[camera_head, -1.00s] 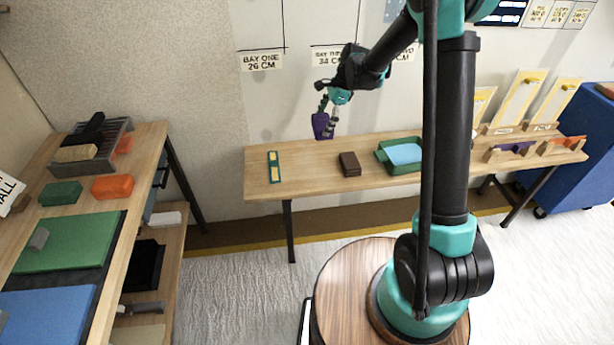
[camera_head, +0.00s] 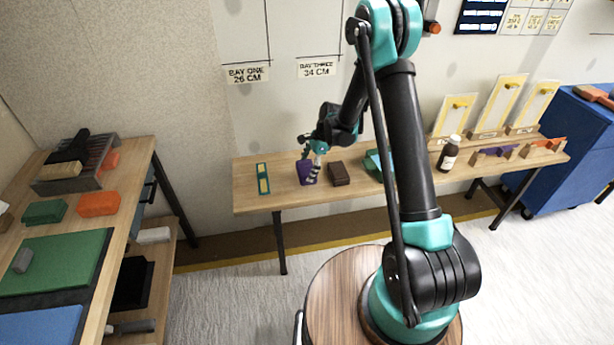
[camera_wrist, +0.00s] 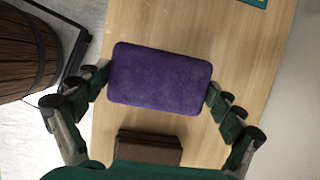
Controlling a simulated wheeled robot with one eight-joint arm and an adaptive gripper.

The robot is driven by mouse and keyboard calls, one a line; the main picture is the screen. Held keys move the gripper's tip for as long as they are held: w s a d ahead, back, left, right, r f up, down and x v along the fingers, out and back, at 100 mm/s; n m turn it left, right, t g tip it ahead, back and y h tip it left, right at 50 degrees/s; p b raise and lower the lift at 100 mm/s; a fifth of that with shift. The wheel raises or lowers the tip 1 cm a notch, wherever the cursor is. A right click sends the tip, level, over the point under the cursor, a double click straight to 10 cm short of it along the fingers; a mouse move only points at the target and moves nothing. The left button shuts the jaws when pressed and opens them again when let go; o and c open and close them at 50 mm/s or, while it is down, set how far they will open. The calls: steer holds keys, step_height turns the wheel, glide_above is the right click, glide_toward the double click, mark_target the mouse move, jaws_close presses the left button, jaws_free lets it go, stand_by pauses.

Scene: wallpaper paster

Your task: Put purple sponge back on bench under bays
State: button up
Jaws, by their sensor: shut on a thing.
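The purple sponge (camera_head: 306,172) is between the fingers of my gripper (camera_head: 313,160), low over the bench (camera_head: 250,203) under the bay labels. In the wrist view the purple sponge (camera_wrist: 160,78) fills the space between the two fingers of my gripper (camera_wrist: 160,84), which touch its short ends. The wooden bench top (camera_wrist: 120,28) shows behind it. I cannot tell whether the sponge touches the bench or hangs slightly above it.
A teal tray (camera_head: 372,162) is partly hidden by my arm. A brown bottle (camera_head: 448,154) stands further right.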

steer(key=shift+f, duration=1.9)
steer(key=o, duration=0.8)
steer(key=shift+o, duration=0.2)
steer(key=v, duration=1.2)
steer(key=s+d+r+n+t, duration=0.2)
steer(key=s+d+r+n, duration=0.2)
steer(key=s+d+r, duration=0.35)
steer(key=s+d+r+n+t+h, duration=0.1)
steer(key=s+d+n, duration=0.4)
steer(key=s, duration=0.5)
steer(key=s+d+n+t+h, duration=0.2)
steer(key=s+d+n, duration=0.3)
steer(key=s+d, duration=0.4)
steer(key=shift+s+d+r+n+h, duration=0.15)
steer(key=shift+s+r+n+h, duration=0.3)
steer(key=shift+s, duration=0.65)
